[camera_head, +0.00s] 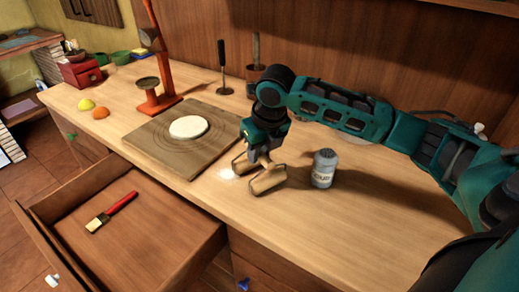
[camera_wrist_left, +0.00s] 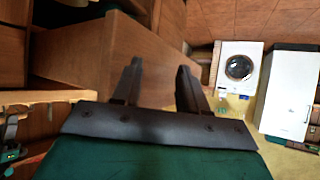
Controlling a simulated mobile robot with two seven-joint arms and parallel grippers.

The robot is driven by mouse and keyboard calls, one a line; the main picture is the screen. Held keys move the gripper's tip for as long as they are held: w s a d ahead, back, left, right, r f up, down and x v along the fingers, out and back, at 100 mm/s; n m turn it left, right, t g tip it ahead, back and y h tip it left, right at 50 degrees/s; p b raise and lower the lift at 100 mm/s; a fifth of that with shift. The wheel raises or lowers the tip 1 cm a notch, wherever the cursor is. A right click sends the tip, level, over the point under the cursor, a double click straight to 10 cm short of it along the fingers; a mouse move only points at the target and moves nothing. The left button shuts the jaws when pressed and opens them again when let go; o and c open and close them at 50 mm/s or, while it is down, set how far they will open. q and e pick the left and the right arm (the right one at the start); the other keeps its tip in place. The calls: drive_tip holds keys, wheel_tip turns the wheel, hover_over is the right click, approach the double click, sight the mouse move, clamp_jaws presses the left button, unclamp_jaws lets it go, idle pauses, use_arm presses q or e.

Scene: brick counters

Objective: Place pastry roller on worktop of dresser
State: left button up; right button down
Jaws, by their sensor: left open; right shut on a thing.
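The pastry roller (camera_head: 268,181), a small wooden tool with two cylinders, is at the middle of the dresser's wooden worktop (camera_head: 335,218). My right gripper (camera_head: 262,158) comes down from above and is shut on the roller between its cylinders. The roller is at or just above the surface; I cannot tell if it touches. My left gripper shows only in the left wrist view (camera_wrist_left: 160,68), where its two fingers are apart with nothing between them.
A grey shaker (camera_head: 324,168) stands right of the roller. A board with dough (camera_head: 166,138) lies to its left, with a red scale (camera_head: 157,103) behind. An open drawer (camera_head: 165,222) holds a red-handled brush (camera_head: 112,212). The front right worktop is clear.

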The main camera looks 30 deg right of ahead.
drive_tip(key=shift+f, duration=0.25)
drive_tip(key=shift+s+f, duration=0.15)
drive_tip(key=shift+f, duration=0.25)
drive_tip(key=c, duration=0.9)
unclamp_jaws()
drive_tip(key=shift+s+a+f, duration=0.1)
drive_tip(key=shift+c, duration=0.2)
drive_tip(key=shift+r, duration=0.3)
drive_tip(key=v, duration=1.2)
drive_tip(key=shift+w+r, duration=0.3)
drive_tip(key=shift+r, duration=0.2)
